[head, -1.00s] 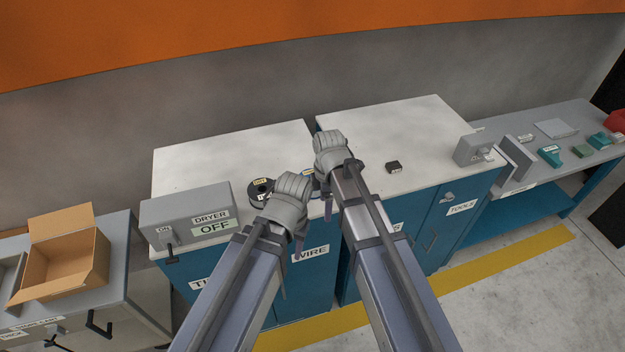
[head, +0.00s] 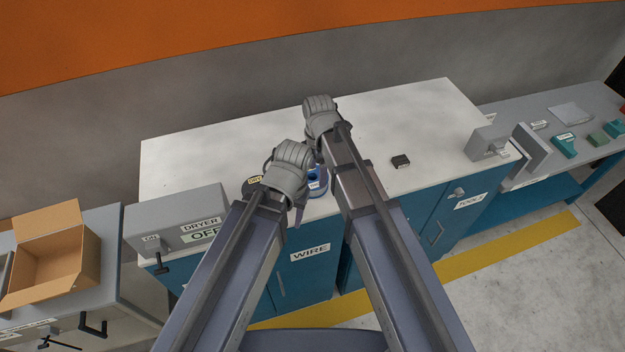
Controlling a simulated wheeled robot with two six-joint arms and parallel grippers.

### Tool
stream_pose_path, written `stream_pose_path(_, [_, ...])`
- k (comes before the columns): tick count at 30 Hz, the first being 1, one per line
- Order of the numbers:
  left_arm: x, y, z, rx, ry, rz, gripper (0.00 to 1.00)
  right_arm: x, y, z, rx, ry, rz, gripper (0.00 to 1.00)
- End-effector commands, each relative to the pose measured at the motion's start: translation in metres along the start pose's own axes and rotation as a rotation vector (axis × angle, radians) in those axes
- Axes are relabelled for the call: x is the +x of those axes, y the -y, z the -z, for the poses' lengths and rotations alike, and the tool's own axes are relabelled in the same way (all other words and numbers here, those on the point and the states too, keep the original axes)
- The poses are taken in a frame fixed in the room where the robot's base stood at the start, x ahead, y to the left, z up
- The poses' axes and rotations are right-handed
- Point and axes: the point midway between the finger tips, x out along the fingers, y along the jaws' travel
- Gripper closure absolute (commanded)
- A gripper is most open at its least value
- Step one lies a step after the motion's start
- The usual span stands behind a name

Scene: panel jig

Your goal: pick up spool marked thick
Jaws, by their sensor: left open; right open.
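A dark spool with a yellow label (head: 254,181) sits on the white cabinet top, mostly hidden behind my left gripper; I cannot read its full marking. A blue spool (head: 318,181) with a white label stands on the same top between my two arms, partly covered. My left gripper (head: 292,158) is open, over the front part of the cabinet top between the two spools. My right gripper (head: 319,107) is open, higher in the picture over the cabinet top. I cannot tell whether either one touches a spool.
A grey dryer box (head: 178,220) reading OFF stands left of the spools. An open cardboard box (head: 50,262) is at far left. A small black block (head: 401,161) lies right of my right arm. The white top (head: 200,157) is clear at the back.

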Motion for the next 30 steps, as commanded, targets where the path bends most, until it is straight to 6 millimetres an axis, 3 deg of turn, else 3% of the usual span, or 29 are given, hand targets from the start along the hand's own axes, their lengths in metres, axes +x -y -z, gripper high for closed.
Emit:
stream_pose_path(6, [0.023,-0.002,0.002,-0.002,-0.001,0.000,0.50,0.023,0.000,0.000,0.000,0.000,0.000,0.22])
stream_pose_path(14, [0.025,-0.002,0.002,-0.002,-0.001,0.000,0.50,0.025,0.001,0.001,0.000,0.000,0.000,0.22])
stream_pose_path(25, [0.066,-0.006,0.004,0.004,-0.001,0.001,0.50,0.067,0.004,0.004,0.000,0.000,0.000,0.22])
stream_pose_path(30, [0.075,-0.007,0.005,0.008,-0.001,0.002,0.50,0.075,0.004,0.004,0.001,0.000,0.000,0.22])
